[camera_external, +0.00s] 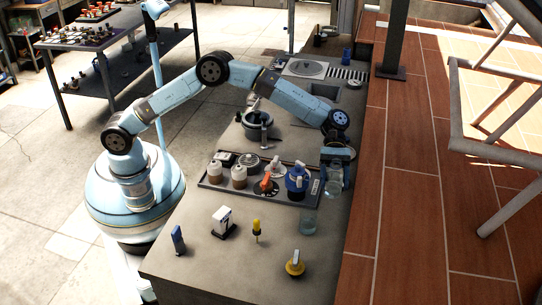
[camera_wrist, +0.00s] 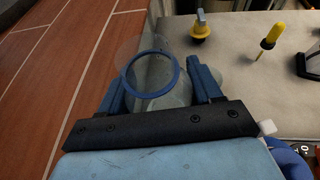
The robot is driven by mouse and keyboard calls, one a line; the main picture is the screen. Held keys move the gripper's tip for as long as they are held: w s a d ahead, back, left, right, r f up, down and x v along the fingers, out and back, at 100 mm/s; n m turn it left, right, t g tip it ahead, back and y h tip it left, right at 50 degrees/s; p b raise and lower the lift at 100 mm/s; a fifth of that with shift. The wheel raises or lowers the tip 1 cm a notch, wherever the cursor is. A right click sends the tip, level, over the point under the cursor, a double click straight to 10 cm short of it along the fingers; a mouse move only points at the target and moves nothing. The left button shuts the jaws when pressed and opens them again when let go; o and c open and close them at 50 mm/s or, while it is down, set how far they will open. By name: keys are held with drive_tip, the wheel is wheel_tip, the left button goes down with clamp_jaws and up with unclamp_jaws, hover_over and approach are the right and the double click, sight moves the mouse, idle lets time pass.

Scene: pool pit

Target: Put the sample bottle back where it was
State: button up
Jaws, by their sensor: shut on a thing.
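My gripper (camera_external: 337,160) is over the right side of the bench, near the red tile edge. It is shut on a clear sample bottle (camera_external: 334,182). In the wrist view, the bottle's blue ring (camera_wrist: 151,73) shows between the two blue fingers of my gripper (camera_wrist: 160,80). The bottle looks held above the bench top, just right of the tray; the exact gap below it is unclear. Part of the held bottle is hidden by my fingers.
The dark tray (camera_external: 225,189) holds several jars and a blue jug (camera_external: 297,181) close to my gripper. A yellow valve-like piece (camera_external: 295,264), a yellow-handled tool (camera_external: 257,230) and a white device (camera_external: 222,220) stand in front. Bare bench (camera_external: 215,262) lies among them.

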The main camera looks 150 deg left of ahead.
sight(336, 169)
wheel_tip(336, 169, up, 8)
drive_tip(key=shift+f, duration=0.1)
drive_tip(key=s+n+t+y, duration=0.1)
drive_tip(key=s+n+y, duration=0.2)
drive_tip(key=s, duration=3.9)
drive_tip(key=shift+m, duration=0.3)
drive_tip(key=shift+w+a+f, duration=1.45)
drive_tip(key=shift+a+f, duration=0.5)
drive_tip(key=shift+f, duration=1)
drive_tip(key=shift+w+a+f, duration=1.4)
drive_tip(key=shift+a+f, duration=0.5)
drive_tip(key=shift+f, duration=1.05)
drive_tip(key=shift+w+a+f, duration=1.45)
drive_tip(key=shift+a+f, duration=0.5)
drive_tip(key=shift+f, duration=1)
